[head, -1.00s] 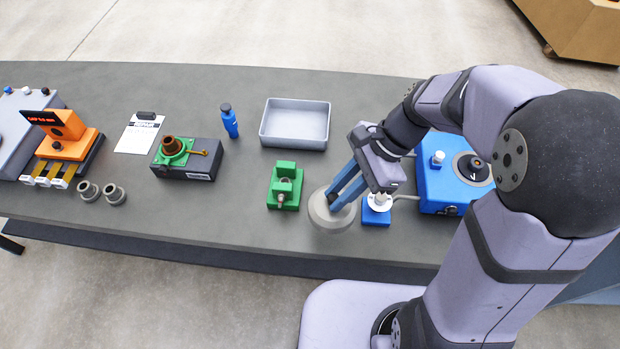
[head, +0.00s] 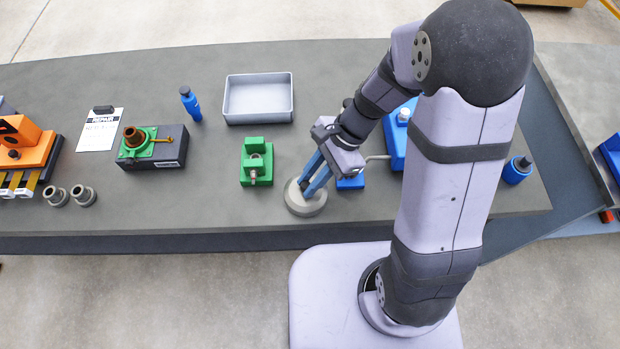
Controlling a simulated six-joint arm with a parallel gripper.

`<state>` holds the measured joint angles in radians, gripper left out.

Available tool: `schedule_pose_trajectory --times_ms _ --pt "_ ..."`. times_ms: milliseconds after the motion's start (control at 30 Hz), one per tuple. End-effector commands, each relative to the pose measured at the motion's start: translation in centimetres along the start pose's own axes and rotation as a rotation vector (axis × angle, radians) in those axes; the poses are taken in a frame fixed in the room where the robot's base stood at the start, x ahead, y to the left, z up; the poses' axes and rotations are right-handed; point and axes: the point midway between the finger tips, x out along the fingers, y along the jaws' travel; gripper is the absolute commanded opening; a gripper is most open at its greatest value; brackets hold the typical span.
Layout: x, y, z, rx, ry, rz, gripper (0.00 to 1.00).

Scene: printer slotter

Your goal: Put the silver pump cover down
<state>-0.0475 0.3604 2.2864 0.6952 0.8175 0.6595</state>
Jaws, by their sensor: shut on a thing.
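The silver pump cover (head: 305,204) is a round, pale grey disc near the front edge of the workbench. It lies to the front right of the green fixture (head: 256,170). My gripper (head: 308,188) reaches down from the upper right with blue fingers and is shut on the cover's raised middle. The fingers hide part of the cover's top. I cannot tell whether the cover's underside touches the bench.
A grey tray (head: 258,119) stands behind the green fixture. A small blue block (head: 351,183) is just right of my gripper. A black box with a green top (head: 152,147) and two grey rings (head: 70,196) are to the left. Bare bench lies between the rings and the fixture.

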Motion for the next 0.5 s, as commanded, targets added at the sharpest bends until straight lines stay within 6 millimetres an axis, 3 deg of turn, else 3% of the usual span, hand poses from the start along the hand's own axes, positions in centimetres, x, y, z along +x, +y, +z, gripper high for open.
schedule_pose_trajectory --times_ms 300,333,400,500 --pt "0.22 -0.01 -0.11 0.0 -0.001 0.0 0.0" --pt "0.24 -0.01 -0.13 0.0 0.0 0.0 0.2" --pt "0.17 -0.01 -0.1 0.0 0.0 0.0 0.36" --pt "0.17 -0.01 -0.09 0.0 0.0 0.0 0.36"
